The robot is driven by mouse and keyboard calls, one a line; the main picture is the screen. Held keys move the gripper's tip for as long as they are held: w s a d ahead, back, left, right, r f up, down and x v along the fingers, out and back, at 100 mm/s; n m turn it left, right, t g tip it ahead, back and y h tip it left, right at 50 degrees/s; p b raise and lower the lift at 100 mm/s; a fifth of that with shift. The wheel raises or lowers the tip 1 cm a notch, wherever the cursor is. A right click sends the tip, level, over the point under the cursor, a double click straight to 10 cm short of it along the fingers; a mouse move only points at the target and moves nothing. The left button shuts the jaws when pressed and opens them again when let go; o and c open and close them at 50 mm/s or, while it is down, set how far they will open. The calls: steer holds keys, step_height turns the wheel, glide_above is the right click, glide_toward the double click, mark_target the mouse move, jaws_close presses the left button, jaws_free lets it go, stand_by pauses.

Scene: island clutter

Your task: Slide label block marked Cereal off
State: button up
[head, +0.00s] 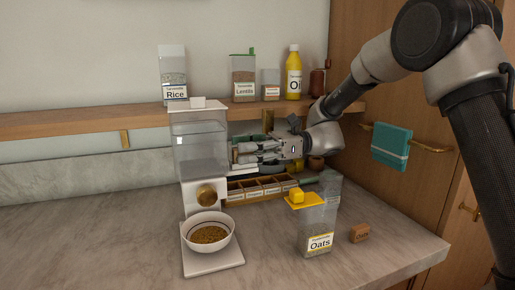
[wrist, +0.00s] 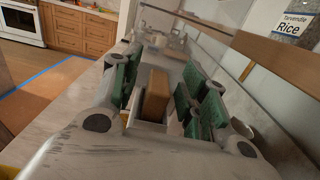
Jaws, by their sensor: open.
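A wooden block (wrist: 156,95) shows between the fingers of my gripper (wrist: 160,84) in the wrist view, with gaps to the green pads on both sides. No marking on it is readable there, so I cannot tell whether it is the Cereal label block. In the head view my gripper (head: 242,153) is open beside the right side of the clear-topped dispenser (head: 203,150), its fingers pointing left. The block is mostly hidden by the fingers there. A small wooden label block (head: 360,234) lies on the counter right of the Oats container; its marking is too small to read surely.
The Oats container (head: 316,220) with its yellow lid stands on the counter. A divided wooden tray (head: 262,188) lies below my gripper. A bowl (head: 209,243) sits under the dispenser. The shelf (head: 85,123) holds Rice (head: 173,75), Lentils (head: 243,76) and an oil bottle (head: 293,74).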

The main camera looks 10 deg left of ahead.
steer(key=shift+a, duration=0.1)
jaws_close()
steer(key=shift+r, duration=0.1)
steer(key=shift+r, duration=2.25)
